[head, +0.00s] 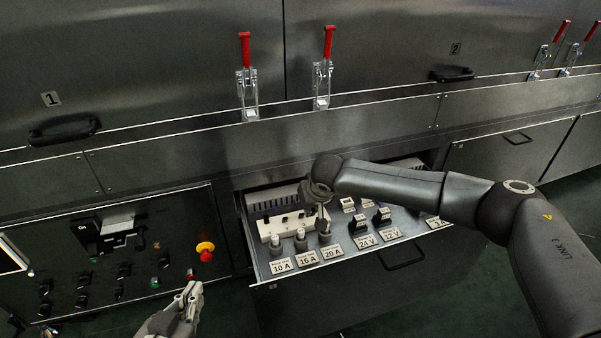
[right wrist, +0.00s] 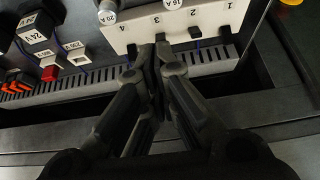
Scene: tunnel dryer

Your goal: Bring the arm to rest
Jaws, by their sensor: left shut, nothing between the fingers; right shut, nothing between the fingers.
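My right arm reaches in from the right in the head view, over an open drawer (head: 262,272). Its gripper (head: 321,212) points down into the drawer, partly hidden by its own wrist. In the right wrist view the right gripper (right wrist: 158,58) is shut and empty. Its fingertips are at the edge of a white block (right wrist: 120,38) numbered 1 to 4, close to number 3; I cannot tell whether they touch. The block (head: 270,231) also shows in the head view. My left gripper (head: 194,290) is shut and empty, low in front of the left control panel.
The control panel (head: 130,262) carries a red and yellow stop button (head: 205,251) and several knobs. Labelled fuses (head: 301,240) and plugs (head: 360,225) stand in the drawer. A slotted grey duct (right wrist: 85,88) runs along its back. Red-handled clamps (head: 245,80) are above.

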